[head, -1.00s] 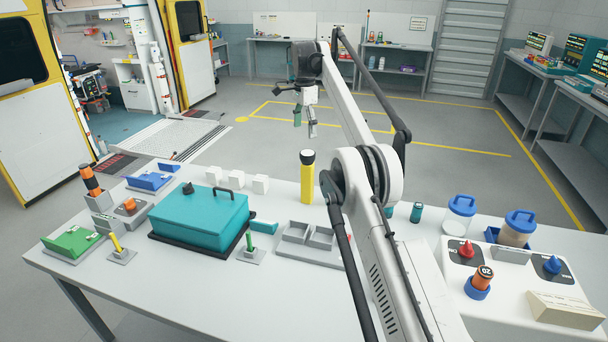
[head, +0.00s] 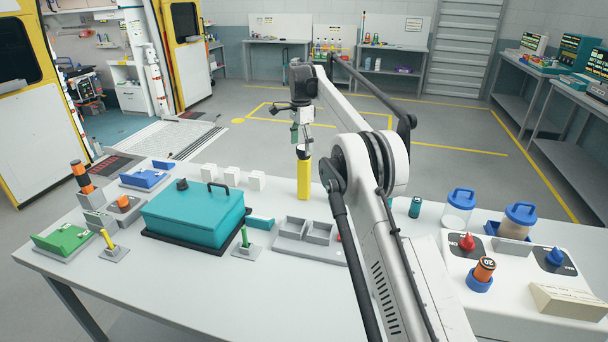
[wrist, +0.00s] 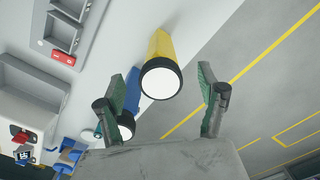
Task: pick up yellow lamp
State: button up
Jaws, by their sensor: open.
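The yellow lamp (head: 304,179) stands upright near the back edge of the white table, with its top end close under my gripper in the head view. In the wrist view the yellow lamp (wrist: 160,66) shows its black-rimmed white lens facing the camera, between and just ahead of the fingers. My gripper (head: 303,146) is above the lamp, and its two green-padded fingers are spread apart in the wrist view (wrist: 166,92). No contact between fingers and lamp shows. In the head view the fingers partly hide the lamp's top.
A teal case (head: 195,216) and white cubes (head: 232,176) stand left of the lamp. A grey divided tray (head: 305,238) lies in front of it. A small green-teal canister (head: 415,207) and blue-lidded jars (head: 459,206) stand to the right. Floor lies behind the table.

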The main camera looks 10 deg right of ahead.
aim_at(304, 156)
jog(key=f, duration=0.2)
jog(key=d+f, duration=0.1)
jog(key=f, duration=0.1)
jog(key=shift+w+p, duration=0.1)
jog(key=shift+p, duration=0.3)
jog(key=shift+f, duration=0.6)
jog(key=shift+c, duration=0.4)
jog(key=c, duration=1.7)
grip_shut()
jog(key=shift+r, duration=0.15)
